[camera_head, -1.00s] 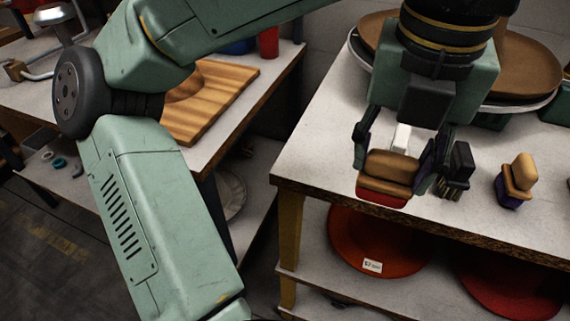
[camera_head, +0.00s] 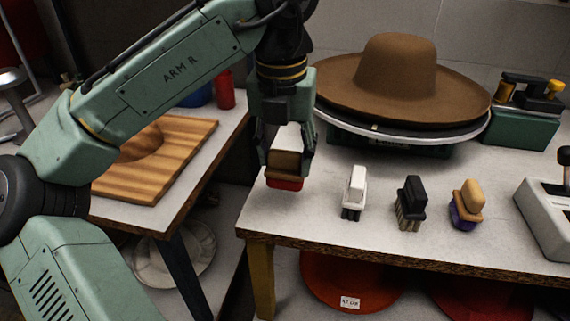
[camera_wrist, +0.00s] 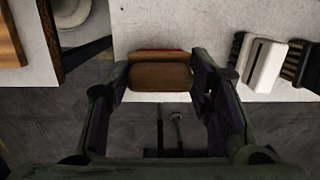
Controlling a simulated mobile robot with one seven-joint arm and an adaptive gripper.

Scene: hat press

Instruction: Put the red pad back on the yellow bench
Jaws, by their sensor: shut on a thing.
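My gripper (camera_head: 285,165) is shut on the red pad (camera_head: 284,183), a brown wooden-backed block with a red underside. In the head view it hangs at the front left corner of the yellow-legged bench (camera_head: 330,222). The pad is upright, red side down, at or just above the bench top; I cannot tell whether it touches. In the wrist view the pad (camera_wrist: 160,76) sits between the fingers, over the bench's pale edge. The fingers hide its sides.
A white brush (camera_head: 354,190), a black brush (camera_head: 411,200) and a purple pad (camera_head: 466,205) stand in a row to the right. A brown hat (camera_head: 398,75) rests on a round stand behind. A lower table (camera_head: 205,165) is at left, across a gap.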

